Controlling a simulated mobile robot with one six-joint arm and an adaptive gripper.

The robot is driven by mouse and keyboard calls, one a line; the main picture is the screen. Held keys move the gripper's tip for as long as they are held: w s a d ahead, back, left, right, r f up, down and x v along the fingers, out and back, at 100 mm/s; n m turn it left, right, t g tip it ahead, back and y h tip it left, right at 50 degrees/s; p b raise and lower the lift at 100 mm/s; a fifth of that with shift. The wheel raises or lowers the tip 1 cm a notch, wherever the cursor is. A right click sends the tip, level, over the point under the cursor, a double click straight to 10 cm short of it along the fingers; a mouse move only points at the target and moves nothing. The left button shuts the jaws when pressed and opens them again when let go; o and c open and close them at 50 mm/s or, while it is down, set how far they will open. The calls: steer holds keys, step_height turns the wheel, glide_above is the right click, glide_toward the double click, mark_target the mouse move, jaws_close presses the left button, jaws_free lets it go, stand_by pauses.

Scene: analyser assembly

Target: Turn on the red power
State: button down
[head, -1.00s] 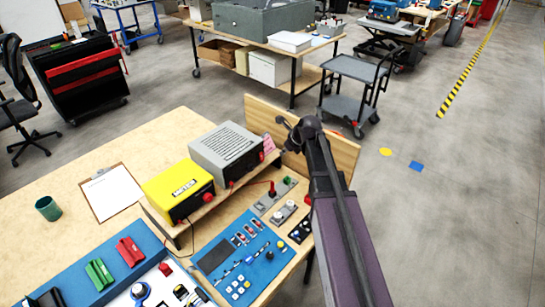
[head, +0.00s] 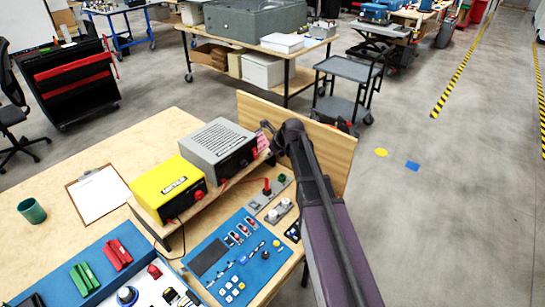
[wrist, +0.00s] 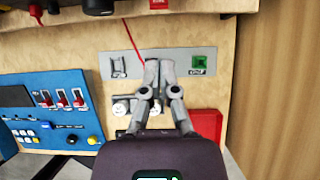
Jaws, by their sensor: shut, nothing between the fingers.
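In the wrist view my gripper (wrist: 159,66) is shut and empty. Its fingertips overlap the middle of a grey plate (wrist: 182,59) and hide that part; I cannot tell whether they touch it. A green square control (wrist: 200,62) is right of the fingers and a grey switch (wrist: 119,66) is left. In the head view a red knob-like part (head: 267,187) stands on this plate. In the wrist view a red box-like part (wrist: 207,123) is partly hidden behind my gripper. Which red part is the power control is unclear.
A blue panel (head: 210,257) with red switches lies left of the plate. A yellow meter (head: 168,190) and grey box (head: 218,150) stand on a shelf behind it. A red cable (wrist: 132,42) runs down behind my fingers. A wooden board (head: 325,140) rises at the right edge.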

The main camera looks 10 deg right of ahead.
mark_target(255, 153)
steer(key=w+a+f+b, duration=0.2)
steer(key=w+a+f, duration=0.1)
steer(key=w, duration=0.1)
steer(key=shift+a, duration=0.15)
steer(key=shift+a+f+b, duration=0.1)
steer(key=shift+a+b, duration=0.15)
steer(key=shift+b, duration=0.2)
stand_by(0.4)
